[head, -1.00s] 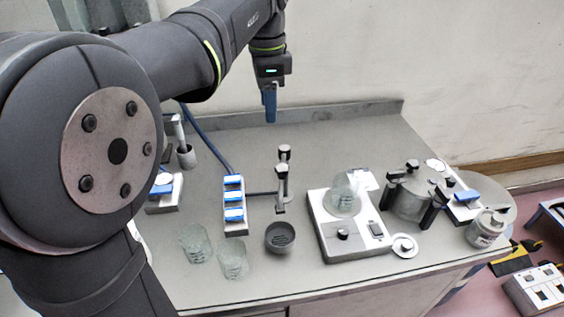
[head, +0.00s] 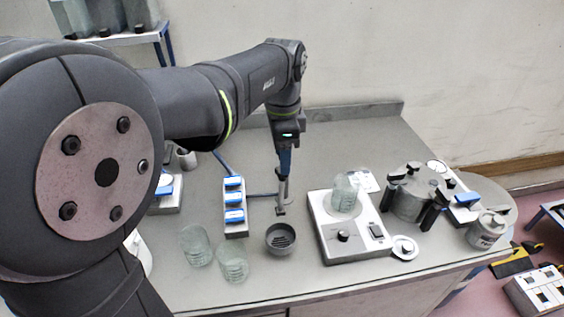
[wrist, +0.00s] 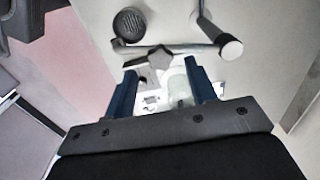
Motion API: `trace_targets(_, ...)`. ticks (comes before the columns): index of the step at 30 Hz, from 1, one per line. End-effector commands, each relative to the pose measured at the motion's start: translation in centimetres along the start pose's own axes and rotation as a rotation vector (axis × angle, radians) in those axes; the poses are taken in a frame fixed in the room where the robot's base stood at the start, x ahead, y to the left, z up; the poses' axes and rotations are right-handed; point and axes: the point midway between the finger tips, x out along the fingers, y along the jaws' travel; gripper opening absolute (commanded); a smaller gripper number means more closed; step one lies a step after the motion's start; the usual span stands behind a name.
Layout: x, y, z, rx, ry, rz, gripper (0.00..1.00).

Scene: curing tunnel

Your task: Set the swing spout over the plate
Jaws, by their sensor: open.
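The swing spout (head: 281,200) is a grey tap arm on a post behind the dark cup drain (head: 281,240). Its free end points to the front, close to the drain. In the wrist view the spout (wrist: 170,48) lies across the top, with the round drain (wrist: 129,24) beside its end. The white hotplate unit (head: 338,240) stands to the right of the tap, with a glass beaker (head: 344,196) on its plate. My gripper (head: 285,168) is open and empty, pointing down at the top of the tap and hiding part of it. Its two blue fingers (wrist: 162,88) show apart.
Two glass beakers (head: 196,243) (head: 232,263) and a blue-and-white rack (head: 234,207) stand left of the drain. A metal pot with black clamps (head: 410,196) and a lidded jar (head: 487,230) stand to the right. A small white disc (head: 404,248) lies beside the hotplate.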

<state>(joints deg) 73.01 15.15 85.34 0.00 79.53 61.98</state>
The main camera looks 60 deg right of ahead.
Motion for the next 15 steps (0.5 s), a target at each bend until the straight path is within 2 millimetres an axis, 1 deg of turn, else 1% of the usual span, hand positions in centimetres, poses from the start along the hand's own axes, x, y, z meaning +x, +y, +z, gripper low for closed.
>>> trace_targets(1,0.8,0.0,0.0,0.000,-0.001,0.002,0.51)
trace_targets(6,2.5,0.0,0.0,0.000,-0.001,0.002,0.51)
trace_targets(10,2.9,0.0,0.0,0.000,0.000,0.000,0.51)
trace_targets(15,2.9,0.0,0.0,0.000,0.000,-0.001,0.51)
